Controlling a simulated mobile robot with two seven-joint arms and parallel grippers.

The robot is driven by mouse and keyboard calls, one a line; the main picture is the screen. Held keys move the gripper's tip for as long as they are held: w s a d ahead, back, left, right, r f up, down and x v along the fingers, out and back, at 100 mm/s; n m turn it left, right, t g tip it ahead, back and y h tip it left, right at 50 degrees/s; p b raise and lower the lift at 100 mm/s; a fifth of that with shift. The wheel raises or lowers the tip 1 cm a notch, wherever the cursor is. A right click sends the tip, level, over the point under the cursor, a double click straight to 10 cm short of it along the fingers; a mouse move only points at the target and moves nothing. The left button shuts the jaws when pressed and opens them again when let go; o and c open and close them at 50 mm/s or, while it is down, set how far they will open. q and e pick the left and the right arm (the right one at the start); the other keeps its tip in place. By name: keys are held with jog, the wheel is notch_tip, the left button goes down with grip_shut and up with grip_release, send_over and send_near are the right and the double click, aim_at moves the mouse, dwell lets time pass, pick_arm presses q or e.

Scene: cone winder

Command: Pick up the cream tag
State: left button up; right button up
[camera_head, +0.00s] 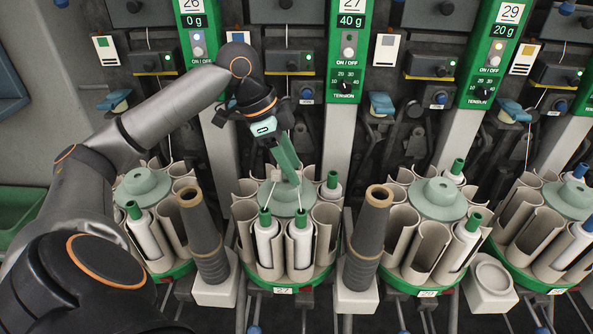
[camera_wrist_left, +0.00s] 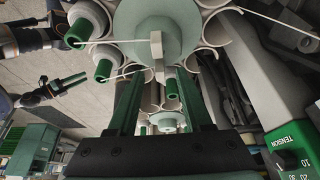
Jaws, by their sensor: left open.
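A small cream piece, which looks like the cream tag (camera_wrist_left: 157,48), stands at the middle of a pale green disc (camera_wrist_left: 130,25) in the left wrist view. Pale threads run from two bobbins (camera_wrist_left: 88,22) towards it. My left gripper (camera_wrist_left: 160,75) is open, its two green fingers pointing at the disc with the cream piece between their lines. In the head view my left gripper (camera_head: 291,180) reaches down over the disc of magazine 27 and hides its middle. A dark gripper with green fingers, seemingly my right one (camera_wrist_left: 70,80), shows at the left of the wrist view; its opening is unclear.
White bobbins with green tops (camera_head: 265,235) stand in the magazine's front pockets. Dark cones (camera_head: 203,235) and (camera_head: 368,238) rise on either side of it. Green tension panels (camera_head: 348,45) stand behind. More magazines (camera_head: 438,200) flank it.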

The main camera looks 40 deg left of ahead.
pick_arm(q)
jog(key=shift+w+d+f, duration=0.15)
jog(key=shift+f, duration=0.3)
jog(key=shift+c, duration=0.3)
pick_arm(e)
jog(key=shift+s, duration=0.15)
pick_arm(q)
jog(key=shift+c, duration=0.7)
grip_shut()
pick_arm(e)
jog(key=shift+s+f, duration=0.1)
jog(key=shift+s, duration=0.05)
